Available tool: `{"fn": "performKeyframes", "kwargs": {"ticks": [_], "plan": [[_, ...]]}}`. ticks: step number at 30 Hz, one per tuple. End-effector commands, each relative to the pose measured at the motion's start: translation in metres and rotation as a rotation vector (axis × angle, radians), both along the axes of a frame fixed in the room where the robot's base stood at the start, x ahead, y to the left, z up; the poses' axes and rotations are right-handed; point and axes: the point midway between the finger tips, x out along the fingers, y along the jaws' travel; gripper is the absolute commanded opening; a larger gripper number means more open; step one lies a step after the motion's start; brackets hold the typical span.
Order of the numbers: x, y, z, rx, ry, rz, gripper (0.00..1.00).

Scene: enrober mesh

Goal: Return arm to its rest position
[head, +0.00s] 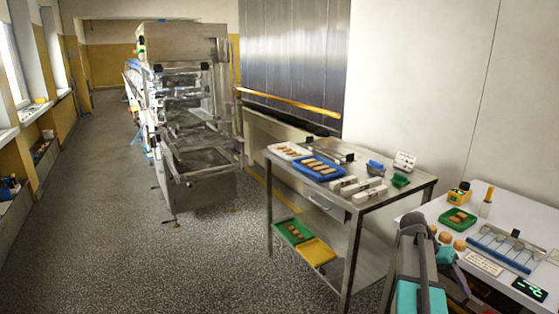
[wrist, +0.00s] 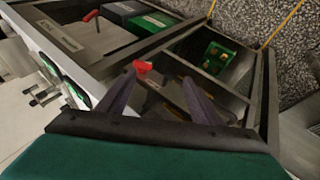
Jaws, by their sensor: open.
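My gripper (wrist: 157,78) shows in the wrist view with its two dark fingers spread apart. Nothing is held between them. Beyond the fingers is a dark-framed structure with open bays, and a small red piece (wrist: 143,67) shows near the left fingertip. I cannot tell how far the fingers are from these things. In the head view my arm, grey with teal parts, is at the bottom right, between the metal cart (head: 343,215) and the white table (head: 535,212). I cannot make out the fingers there.
The cart carries a blue tray (head: 298,170) of brown pieces and white blocks; green and yellow trays lie below. The white table holds a green tray (head: 448,222) and a rack of tools. A large machine (head: 190,190) stands further back. The floor at left is clear.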

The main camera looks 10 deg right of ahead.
Motion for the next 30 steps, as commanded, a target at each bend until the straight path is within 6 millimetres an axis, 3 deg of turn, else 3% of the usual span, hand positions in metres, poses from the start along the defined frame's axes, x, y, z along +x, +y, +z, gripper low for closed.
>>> {"fn": "performKeyframes", "kwargs": {"ticks": [6,14,23,30], "plan": [[0.023,0.054,-0.062,0.052,0.079,0.089,0.59],[0.029,0.123,-0.136,0.132,0.162,0.185,0.59],[0.015,0.204,-0.216,0.237,0.247,0.302,0.59],[-0.01,0.267,-0.275,0.33,0.315,0.397,0.59]]}}
